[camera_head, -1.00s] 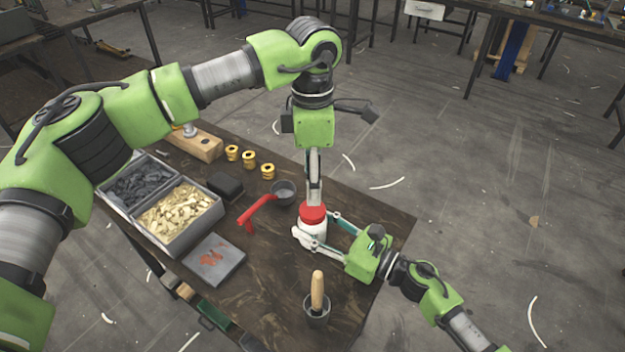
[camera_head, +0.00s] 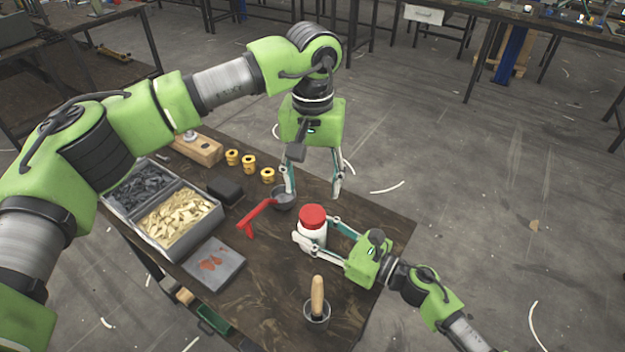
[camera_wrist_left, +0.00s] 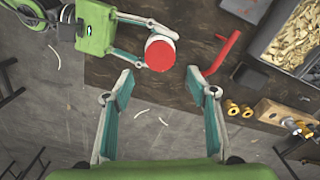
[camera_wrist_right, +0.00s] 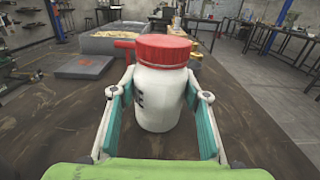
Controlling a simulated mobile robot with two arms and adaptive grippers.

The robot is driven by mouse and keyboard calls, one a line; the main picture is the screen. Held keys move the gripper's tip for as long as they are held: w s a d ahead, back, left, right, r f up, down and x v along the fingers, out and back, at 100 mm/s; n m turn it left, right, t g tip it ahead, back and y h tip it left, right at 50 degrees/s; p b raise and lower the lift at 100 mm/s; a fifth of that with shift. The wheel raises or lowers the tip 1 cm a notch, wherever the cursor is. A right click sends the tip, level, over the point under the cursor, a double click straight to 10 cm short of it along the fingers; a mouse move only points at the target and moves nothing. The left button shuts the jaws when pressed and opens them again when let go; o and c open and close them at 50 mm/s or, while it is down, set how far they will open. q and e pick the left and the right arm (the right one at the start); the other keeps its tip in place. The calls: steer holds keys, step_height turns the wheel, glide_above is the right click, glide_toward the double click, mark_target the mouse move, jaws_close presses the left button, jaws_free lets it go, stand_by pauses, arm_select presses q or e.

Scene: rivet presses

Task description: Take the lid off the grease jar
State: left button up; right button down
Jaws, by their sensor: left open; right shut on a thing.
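The grease jar (camera_head: 312,234) is white and stands upright on the dark table. Its red lid (camera_head: 312,214) sits on top of it. My right gripper (camera_head: 315,241) is shut around the jar's white body, below the lid. The right wrist view shows the jar (camera_wrist_right: 158,98) between both fingers, with the lid (camera_wrist_right: 164,49) on its neck. My left gripper (camera_head: 313,194) is open and empty, above and beyond the jar. In the left wrist view the lid (camera_wrist_left: 160,55) shows ahead of the spread fingers (camera_wrist_left: 163,84).
A cup with a wooden-handled tool (camera_head: 317,300) stands nearer. Brass rings (camera_head: 249,163), a two-part bin (camera_head: 183,250) and a grey slab (camera_head: 214,264) are farther left.

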mark_target(313, 213)
arm_select(q)
steer(key=m, duration=0.4)
steer(key=shift+f+m, duration=0.1)
steer(key=shift+m, duration=0.2)
steer(key=shift+f, duration=3.9)
